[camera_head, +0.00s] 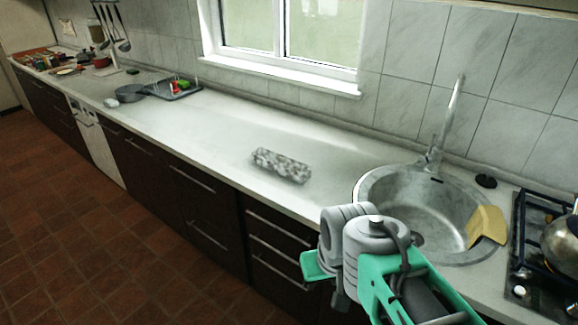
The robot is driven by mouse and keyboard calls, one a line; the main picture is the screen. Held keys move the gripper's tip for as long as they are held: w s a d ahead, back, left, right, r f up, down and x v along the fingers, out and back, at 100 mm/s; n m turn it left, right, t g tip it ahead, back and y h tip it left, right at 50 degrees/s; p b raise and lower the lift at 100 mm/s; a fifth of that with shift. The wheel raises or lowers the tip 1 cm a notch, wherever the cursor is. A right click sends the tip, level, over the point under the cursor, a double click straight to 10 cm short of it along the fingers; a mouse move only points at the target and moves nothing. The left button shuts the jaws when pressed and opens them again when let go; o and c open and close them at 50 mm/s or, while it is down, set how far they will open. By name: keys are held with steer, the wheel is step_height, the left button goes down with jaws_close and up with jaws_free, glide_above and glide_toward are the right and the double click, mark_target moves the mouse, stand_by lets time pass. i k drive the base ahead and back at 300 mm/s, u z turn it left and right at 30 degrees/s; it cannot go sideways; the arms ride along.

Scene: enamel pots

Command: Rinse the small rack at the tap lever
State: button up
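A small grey, speckled oblong (282,165) lies on the counter left of the sink; its fine form is too blurred to tell whether it is the small rack. The tall metal tap (450,115) stands behind the round steel sink (385,185), with its base and lever area (432,160) at the back rim. My arm, grey and teal, reaches in at the bottom right, in front of the sink's near left rim. My gripper (318,264) seems to be the teal end there, apart from the speckled oblong. Its fingers are not clear and its opening is hidden.
A yellow piece (487,225) leans on the sink's right rim, beside a hob (540,245) with a kettle or pot (565,243). A small black disc (486,181) lies behind. A dark tray (172,90) and pan (131,93) stand far left. Counter between is clear.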

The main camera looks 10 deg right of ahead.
mark_target(434, 136)
steer(key=u, duration=2.3)
steer(key=k, duration=0.7)
steer(key=z, duration=1.6)
steer(key=i, duration=0.5)
steer(key=z, duration=0.05)
